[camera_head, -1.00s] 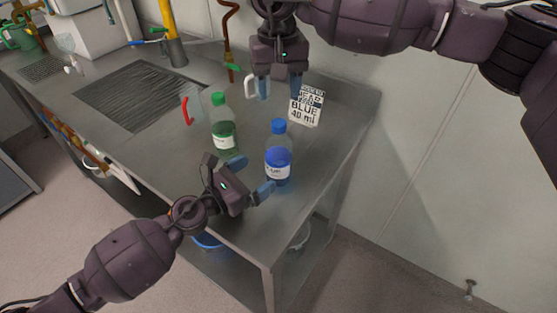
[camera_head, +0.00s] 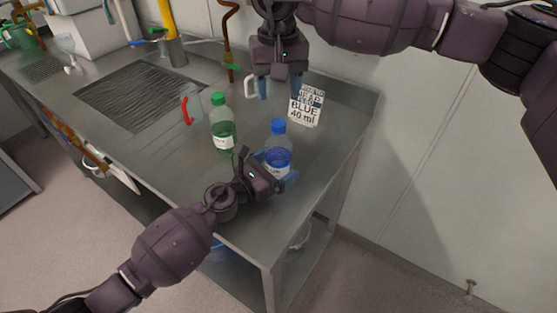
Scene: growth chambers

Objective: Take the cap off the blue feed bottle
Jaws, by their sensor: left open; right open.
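The blue feed bottle (camera_head: 279,155) stands upright on the steel bench, clear with blue liquid and a white label. Its blue cap (camera_head: 278,126) is on its neck. My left gripper (camera_head: 277,178) is open at the bottle's lower body, one finger showing at its right side; the bottle's base is partly hidden by the gripper, and I cannot tell whether the fingers touch it. My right gripper (camera_head: 280,88) is open and empty, pointing down above and behind the bottle.
A green-capped bottle (camera_head: 222,130) stands left of the blue one. A sign reading "BLUE 40 ml" (camera_head: 306,107) stands behind it. A clear jug with a red handle (camera_head: 189,106) and a white-handled one (camera_head: 251,87) stand farther back. The bench's right side is clear.

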